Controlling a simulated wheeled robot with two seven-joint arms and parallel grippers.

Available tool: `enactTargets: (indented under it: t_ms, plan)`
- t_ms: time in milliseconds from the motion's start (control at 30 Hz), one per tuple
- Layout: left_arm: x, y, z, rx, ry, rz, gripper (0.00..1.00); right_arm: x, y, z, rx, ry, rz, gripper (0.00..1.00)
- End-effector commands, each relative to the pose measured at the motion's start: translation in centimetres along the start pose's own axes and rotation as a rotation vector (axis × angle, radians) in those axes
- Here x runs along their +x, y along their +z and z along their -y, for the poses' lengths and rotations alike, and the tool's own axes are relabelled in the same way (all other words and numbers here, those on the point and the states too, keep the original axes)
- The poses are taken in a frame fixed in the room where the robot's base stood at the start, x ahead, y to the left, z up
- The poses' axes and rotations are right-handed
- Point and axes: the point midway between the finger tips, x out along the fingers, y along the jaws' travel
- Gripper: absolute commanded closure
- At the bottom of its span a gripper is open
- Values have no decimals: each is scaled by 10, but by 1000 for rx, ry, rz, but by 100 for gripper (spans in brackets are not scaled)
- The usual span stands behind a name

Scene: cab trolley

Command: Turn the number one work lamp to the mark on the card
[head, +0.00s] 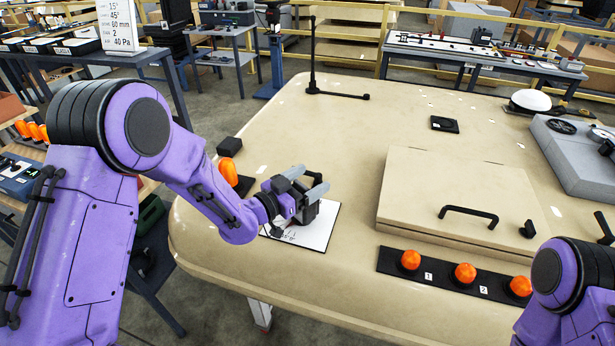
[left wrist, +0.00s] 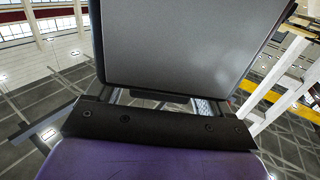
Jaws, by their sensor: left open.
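My left gripper (head: 304,182) is open above a white card (head: 314,234) with dark marks, near the left edge of the beige cab roof. The gripper and wrist hide part of the card. A dark block shape shows just under the fingers, and I cannot tell what it is. Orange domes stand on a black strip at the roof's front right: one (head: 410,259) is left of label 1, another (head: 465,272) is between labels 1 and 2. I cannot tell which thing is the number one work lamp.
An orange piece (head: 229,172) and a black block (head: 229,147) sit at the roof's left edge. A raised hatch (head: 440,185) with a black handle lies right of the card. A thin black post (head: 312,55) stands behind. The roof's middle is clear.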

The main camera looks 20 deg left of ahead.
Motion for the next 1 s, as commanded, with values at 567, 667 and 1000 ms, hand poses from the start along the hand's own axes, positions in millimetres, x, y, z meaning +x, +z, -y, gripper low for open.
enactTargets:
  t_ms: [567, 667, 1000]
  plan:
    - [0, 2, 0, -2, -44, -1, 70, 4, 2, 0, 0, 0, 0, 100]
    - [0, 2, 2, -1, -124, -1, 70, 9, 4, 1, 0, 0, 0, 100]
    - [-1, 0, 5, -1, -265, 0, 70, 13, 5, 1, 0, 0, 0, 100]
